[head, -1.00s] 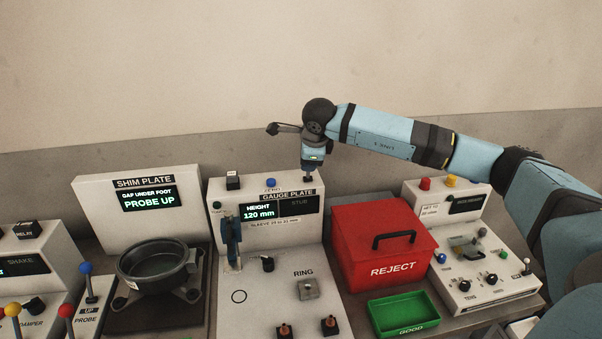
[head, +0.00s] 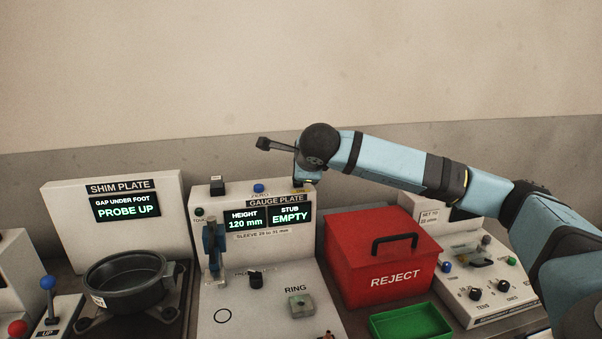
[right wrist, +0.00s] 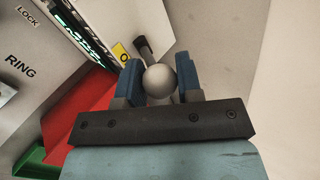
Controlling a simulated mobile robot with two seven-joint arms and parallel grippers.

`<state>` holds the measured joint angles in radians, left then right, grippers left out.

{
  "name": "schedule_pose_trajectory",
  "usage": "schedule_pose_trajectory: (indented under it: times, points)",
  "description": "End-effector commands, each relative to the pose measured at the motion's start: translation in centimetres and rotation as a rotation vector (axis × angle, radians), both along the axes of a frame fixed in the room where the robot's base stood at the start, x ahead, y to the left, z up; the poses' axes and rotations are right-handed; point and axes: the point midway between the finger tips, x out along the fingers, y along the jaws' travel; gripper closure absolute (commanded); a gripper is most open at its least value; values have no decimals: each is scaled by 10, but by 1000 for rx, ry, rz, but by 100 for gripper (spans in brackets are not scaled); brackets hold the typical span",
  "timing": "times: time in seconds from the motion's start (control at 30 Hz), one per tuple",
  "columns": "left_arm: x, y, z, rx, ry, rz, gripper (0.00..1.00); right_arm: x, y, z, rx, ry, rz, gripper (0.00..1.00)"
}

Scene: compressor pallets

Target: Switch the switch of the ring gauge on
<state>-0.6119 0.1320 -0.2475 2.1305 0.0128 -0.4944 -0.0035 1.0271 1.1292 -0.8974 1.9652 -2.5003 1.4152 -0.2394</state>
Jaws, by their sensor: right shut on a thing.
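The ring gauge is the white GAUGE PLATE console (head: 222,285), in the middle of the head view. Its display reads HEIGHT 120 mm, and its STUB display (head: 290,215) is lit and reads EMPTY. My right gripper (head: 304,183) is at the console's top right corner; its fingertips are largely hidden in the head view. In the right wrist view my right gripper (right wrist: 160,88) is shut on the switch's grey ball knob (right wrist: 160,79), between blue fingers. A dark lever shows behind the knob, beside a yellow label (right wrist: 121,52). My left gripper is not in view.
A red REJECT box (head: 375,258) and a green tray (head: 410,322) stand right of the console. The SHIM PLATE console (head: 65,225) with a dark round pan (head: 125,283) stands left. Another white console (head: 490,310) is at right. The wall above is clear.

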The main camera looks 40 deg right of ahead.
Motion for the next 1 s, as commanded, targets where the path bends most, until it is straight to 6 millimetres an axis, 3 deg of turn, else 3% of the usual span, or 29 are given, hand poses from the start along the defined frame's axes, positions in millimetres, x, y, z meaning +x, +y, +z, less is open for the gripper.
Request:
schedule_pose_trajectory:
  times: [0.23, 0.27, 0.37, 0.73, 1.0]
  points:
    - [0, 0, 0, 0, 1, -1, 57, 0, 1, -1, 1, 3, 3, 100]
    - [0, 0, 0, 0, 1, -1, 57, 0, 1, -1, 1, 3, 3, 62]
    - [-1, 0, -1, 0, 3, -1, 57, 0, 1, -1, 0, 3, 2, 42]
    - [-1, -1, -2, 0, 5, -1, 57, -5, 2, 4, 0, 1, 2, 42]
    - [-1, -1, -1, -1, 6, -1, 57, -41, 18, 38, -1, -2, 2, 42]
